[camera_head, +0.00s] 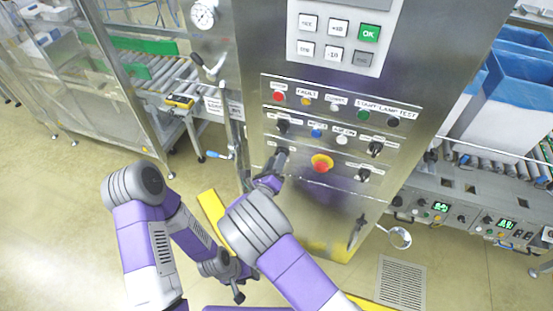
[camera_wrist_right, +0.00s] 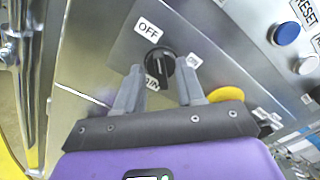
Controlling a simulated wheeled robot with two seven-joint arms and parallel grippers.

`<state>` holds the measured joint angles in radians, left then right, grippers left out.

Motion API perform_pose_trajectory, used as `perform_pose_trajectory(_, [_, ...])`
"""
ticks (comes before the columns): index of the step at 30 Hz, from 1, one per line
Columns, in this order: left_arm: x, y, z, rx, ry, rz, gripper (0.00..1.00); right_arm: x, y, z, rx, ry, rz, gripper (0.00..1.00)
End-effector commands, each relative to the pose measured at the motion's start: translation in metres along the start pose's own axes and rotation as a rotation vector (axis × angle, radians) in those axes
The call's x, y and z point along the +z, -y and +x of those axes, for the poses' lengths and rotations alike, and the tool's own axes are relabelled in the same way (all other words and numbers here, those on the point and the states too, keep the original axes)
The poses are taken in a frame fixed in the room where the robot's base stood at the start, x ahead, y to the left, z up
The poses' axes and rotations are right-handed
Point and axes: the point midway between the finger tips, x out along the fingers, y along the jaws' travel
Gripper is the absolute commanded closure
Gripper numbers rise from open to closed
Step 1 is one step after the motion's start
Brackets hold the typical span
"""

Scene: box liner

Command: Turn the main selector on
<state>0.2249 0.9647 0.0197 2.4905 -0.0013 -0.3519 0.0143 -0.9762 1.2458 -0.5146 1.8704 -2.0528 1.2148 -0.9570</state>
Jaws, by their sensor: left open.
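The main selector (camera_wrist_right: 158,66) is a black rotary knob on the steel panel, seen in the right wrist view. An OFF label (camera_wrist_right: 148,30) sits at its upper left, and a partly hidden label ending in "IN" (camera_wrist_right: 152,82) sits below it. My right gripper (camera_wrist_right: 158,84) has its two grey fingers spread, one on each side of the knob, with gaps visible. In the head view my right gripper (camera_head: 279,160) is at the left of the panel's lower row and hides the selector. My left gripper (camera_head: 238,291) hangs low near the floor, away from the panel.
A red emergency button on a yellow collar (camera_head: 321,164) is right of my right gripper. Other knobs and coloured buttons fill the panel (camera_head: 335,125). A blue-handled lever (camera_head: 219,155) is at left. Conveyors stand on both sides, with blue-lined boxes (camera_head: 520,80) at right.

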Motion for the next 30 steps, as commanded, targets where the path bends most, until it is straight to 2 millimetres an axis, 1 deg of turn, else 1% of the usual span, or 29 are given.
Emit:
perform_pose_trajectory(1, [0.0, -0.0004, -0.0011, 0.0, 0.0, 0.0, 0.57, -0.0005, 0.0007, 0.0051, -0.002, -0.001, 0.0, 0.62])
perform_pose_trajectory(3, [0.0001, -0.0005, -0.0015, 0.0, 0.0, 0.0, 0.57, -0.0004, 0.0005, 0.0088, -0.001, -0.001, 0.0, 0.62])
perform_pose_trajectory(11, [0.0, -0.0005, -0.0014, 0.0, 0.0, 0.0, 0.57, -0.0007, 0.0001, 0.0107, 0.0, -0.001, 0.0, 0.62])
perform_pose_trajectory(12, [0.0, -0.0005, -0.0015, 0.0, 0.0, 0.0, 0.57, -0.0007, 0.0001, 0.0106, 0.0, -0.001, 0.0, 0.63])
perform_pose_trajectory(19, [0.0, -0.0005, -0.0015, 0.0, 0.0, 0.0, 0.57, -0.0007, 0.0002, 0.0105, 0.0, -0.001, 0.0, 0.98])
perform_pose_trajectory(20, [0.0, -0.0005, -0.0015, 0.0, 0.0, 0.0, 0.57, -0.0007, 0.0002, 0.0105, 0.0, -0.001, 0.0, 1.0])
perform_pose_trajectory(30, [-0.0001, 0.0004, 0.0011, 0.0, 0.0, 0.0, 0.57, -0.001, 0.0, 0.0105, 0.0, -0.002, 0.023, 1.0])
